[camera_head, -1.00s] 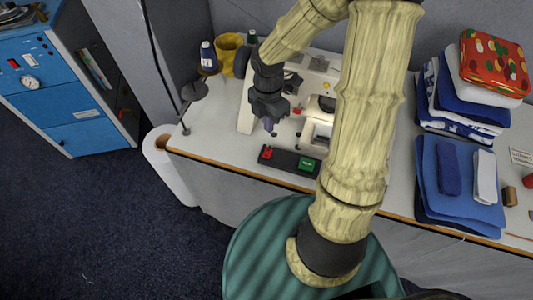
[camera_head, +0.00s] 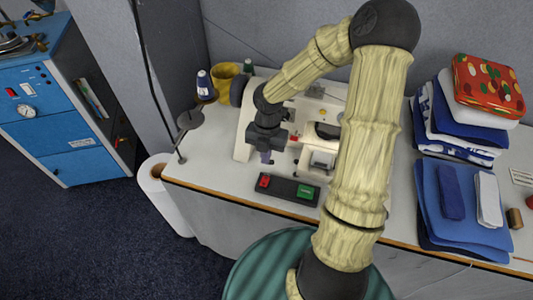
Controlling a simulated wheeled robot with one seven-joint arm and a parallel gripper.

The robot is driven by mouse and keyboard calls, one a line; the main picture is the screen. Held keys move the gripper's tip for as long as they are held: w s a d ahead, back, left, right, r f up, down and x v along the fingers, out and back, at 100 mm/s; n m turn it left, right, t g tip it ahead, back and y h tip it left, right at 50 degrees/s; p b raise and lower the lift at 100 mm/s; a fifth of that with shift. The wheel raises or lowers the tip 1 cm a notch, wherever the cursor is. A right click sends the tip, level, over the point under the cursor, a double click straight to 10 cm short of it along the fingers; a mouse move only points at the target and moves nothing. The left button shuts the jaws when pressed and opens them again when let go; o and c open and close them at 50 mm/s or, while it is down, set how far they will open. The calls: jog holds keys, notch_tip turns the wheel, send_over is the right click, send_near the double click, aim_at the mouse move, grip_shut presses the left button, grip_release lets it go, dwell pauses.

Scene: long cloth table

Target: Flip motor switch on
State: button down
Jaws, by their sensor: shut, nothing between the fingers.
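A dark switch box (camera_head: 285,190) lies along the front edge of the white table, in front of the sewing machine. It has a red button (camera_head: 264,182) at its left end and a green button (camera_head: 305,192) at its right end. The cream sewing machine (camera_head: 243,135) stands behind it, partly hidden by my arm. My gripper (camera_head: 267,158) points down above and behind the left part of the box, near the red button. It appears shut and empty, apart from the box.
A thread spool (camera_head: 205,86) and a yellow mug (camera_head: 227,80) stand at the back left. A dark round lamp (camera_head: 189,120) is at the table's left end. Folded blue cloths (camera_head: 462,225) lie at the right. A white roll (camera_head: 165,195) stands on the floor.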

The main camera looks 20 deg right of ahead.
aim_at(264, 185)
jog(key=f, duration=0.7)
jog(key=s+a+f+b, duration=0.1)
jog(key=f, duration=0.2)
jog(key=shift+s+f, duration=0.1)
jog(key=shift+f, duration=0.25)
jog(key=shift+a+f, duration=0.1)
jog(key=shift+f, duration=0.05)
jog(key=shift+w+r+p, duration=0.2)
jog(key=shift+p, duration=0.15)
jog(key=shift+w+d+p, duration=0.4)
jog(key=shift+d+p, duration=0.05)
jog(key=shift+p, duration=0.05)
notch_tip(264, 185, up, 5)
jog(key=p, duration=0.4)
jog(key=shift+a+f+p, duration=0.1)
jog(key=shift+f+p, duration=0.1)
jog(key=shift+p, duration=0.15)
notch_tip(264, 185, up, 9)
jog(key=s, duration=0.1)
jog(key=shift+s+a+r, duration=0.15)
jog(key=shift+s+a, duration=0.1)
jog(key=shift+a, duration=0.1)
